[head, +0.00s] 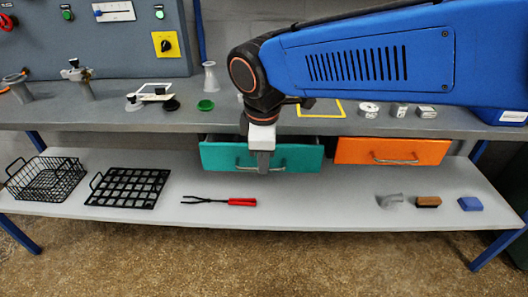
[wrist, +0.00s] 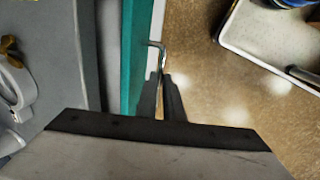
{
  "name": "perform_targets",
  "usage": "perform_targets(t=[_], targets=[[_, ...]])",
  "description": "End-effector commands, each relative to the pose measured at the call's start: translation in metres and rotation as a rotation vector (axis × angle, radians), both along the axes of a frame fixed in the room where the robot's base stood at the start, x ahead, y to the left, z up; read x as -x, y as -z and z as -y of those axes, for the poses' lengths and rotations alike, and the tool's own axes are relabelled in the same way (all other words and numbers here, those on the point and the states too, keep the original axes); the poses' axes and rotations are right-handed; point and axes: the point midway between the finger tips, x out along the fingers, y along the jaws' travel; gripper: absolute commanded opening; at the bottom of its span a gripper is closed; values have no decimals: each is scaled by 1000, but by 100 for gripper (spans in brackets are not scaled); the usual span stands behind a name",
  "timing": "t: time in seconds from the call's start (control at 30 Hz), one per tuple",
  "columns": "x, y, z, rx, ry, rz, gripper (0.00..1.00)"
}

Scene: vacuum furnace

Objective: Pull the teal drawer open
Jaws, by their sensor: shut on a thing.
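The teal drawer (head: 300,157) hangs under the bench top, left of the orange drawer. It stands out a little from the bench, with part of its inside showing behind the front. Its teal front (wrist: 135,50) also shows edge-on in the wrist view. The silver bar handle (head: 290,168) runs across the front and is partly hidden by my gripper (head: 264,163). In the wrist view, my gripper (wrist: 161,85) is shut on the handle (wrist: 160,52), with one finger on each side of the bar.
The orange drawer (head: 392,151) is to the right. The lower shelf (head: 320,205) holds a wire basket (head: 45,177), a black grid tray (head: 128,186), red-handled tongs (head: 225,202), a brown brush (head: 428,202) and a blue block (head: 470,204). The floor in front is clear.

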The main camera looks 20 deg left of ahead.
Motion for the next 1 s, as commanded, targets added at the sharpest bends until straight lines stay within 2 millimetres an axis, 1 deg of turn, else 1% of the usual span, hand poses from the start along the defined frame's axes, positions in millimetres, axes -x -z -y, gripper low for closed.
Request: perform_targets(t=[0.03, 0.3, 0.5, 0.7, 0.8, 1.0], targets=[[12, -1, 2, -1, -4, 1, 0], [80, -1, 19, -3, -7, 0, 0], [121, -1, 28, -2, -5, 0, 0], [149, -1, 35, -2, -3, 1, 0], [159, -1, 38, -2, -2, 1, 0], [169, -1, 40, -2, 0, 1, 0]])
